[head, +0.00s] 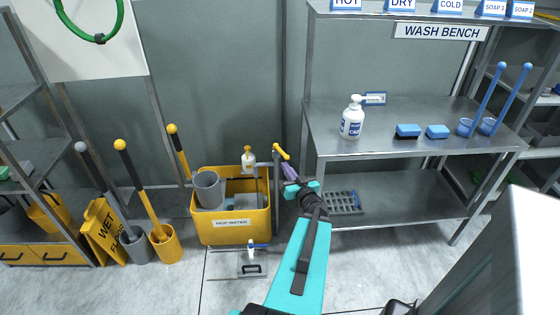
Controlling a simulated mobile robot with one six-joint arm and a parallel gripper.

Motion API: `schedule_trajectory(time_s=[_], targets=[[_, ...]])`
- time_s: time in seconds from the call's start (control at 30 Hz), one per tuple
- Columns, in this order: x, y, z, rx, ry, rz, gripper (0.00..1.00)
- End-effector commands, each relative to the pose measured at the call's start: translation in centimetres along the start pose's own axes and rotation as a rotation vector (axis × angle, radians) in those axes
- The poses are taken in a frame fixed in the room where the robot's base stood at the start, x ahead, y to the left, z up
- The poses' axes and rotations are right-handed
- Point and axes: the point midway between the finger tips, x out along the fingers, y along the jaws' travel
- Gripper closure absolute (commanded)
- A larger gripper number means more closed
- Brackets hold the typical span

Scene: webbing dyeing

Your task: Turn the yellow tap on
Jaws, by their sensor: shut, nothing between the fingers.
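The yellow tap (281,152) sits at the top of a grey standpipe (276,185) at the right end of the yellow mop-water bin (234,238). My gripper (288,172) is at the end of my teal arm, right beside the tap and slightly below it in the picture. Its fingers are closed with nothing visible between them. I cannot tell whether the fingers touch the tap. The tap's lower parts are partly hidden behind my gripper. No running water can be made out.
A grey bucket (208,190) and a white bottle (249,160) are at the bin. The steel wash bench (350,162) stands close on the right of my arm, with a soap bottle (352,117). Mops and a wet-floor sign (103,234) stand left. Floor in front is mostly clear.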

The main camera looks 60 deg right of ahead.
Motion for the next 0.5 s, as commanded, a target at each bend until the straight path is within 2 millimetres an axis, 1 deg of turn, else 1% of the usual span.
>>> schedule_trajectory(time_s=[0.3, 0.5], targets=[[4.1, 2.4, -2.1, -0.141, -0.065, 0.193, 1.0], [6.1, 3.4, -3.1, -0.223, -0.145, 0.315, 1.0]])
